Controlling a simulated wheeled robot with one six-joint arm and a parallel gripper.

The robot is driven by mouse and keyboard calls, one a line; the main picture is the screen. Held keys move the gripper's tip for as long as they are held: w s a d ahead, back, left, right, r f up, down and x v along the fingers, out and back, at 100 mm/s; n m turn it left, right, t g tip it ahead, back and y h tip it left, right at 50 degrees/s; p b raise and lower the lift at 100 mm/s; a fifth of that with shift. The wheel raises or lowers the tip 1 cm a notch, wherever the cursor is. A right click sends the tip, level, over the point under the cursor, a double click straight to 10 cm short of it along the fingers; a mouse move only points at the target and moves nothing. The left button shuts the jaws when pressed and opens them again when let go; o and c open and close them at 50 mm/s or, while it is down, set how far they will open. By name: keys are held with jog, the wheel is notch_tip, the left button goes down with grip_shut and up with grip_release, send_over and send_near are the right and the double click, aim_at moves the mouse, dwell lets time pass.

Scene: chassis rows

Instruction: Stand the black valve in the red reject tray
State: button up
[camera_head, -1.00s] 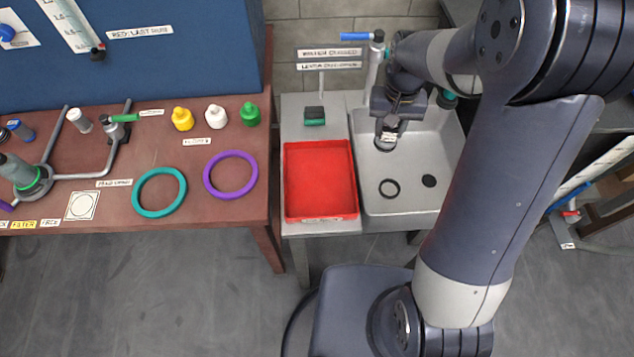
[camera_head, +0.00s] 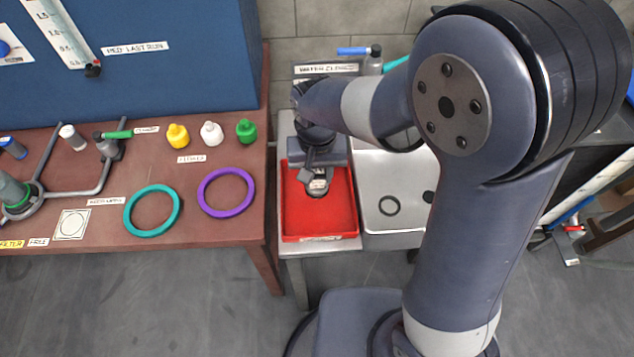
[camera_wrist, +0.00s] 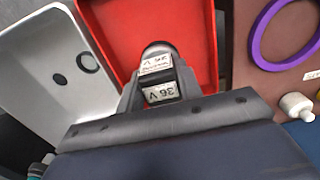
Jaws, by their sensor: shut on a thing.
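The red reject tray (camera_head: 345,215) lies left of the grey sink, with its floor bare apart from what my arm covers. In the wrist view the red tray (camera_wrist: 120,30) lies behind the held thing. I cannot tell whether the valve's lower end touches the tray floor.
The grey sink (camera_head: 410,228) with a dark ring (camera_head: 389,206) is right of the tray. On the brown table at left are a purple ring (camera_head: 202,194), a teal ring (camera_head: 128,219) and yellow, white and green bottles (camera_head: 246,130). A blue-handled tap (camera_head: 373,58) stands behind.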

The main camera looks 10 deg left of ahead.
aim_at(317, 184)
jog(key=shift+f, duration=1.85)
jog(key=shift+f, duration=0.2)
jog(key=o, duration=1.2)
notch_tip(317, 184, up, 12)
jog(key=shift+r, duration=0.2)
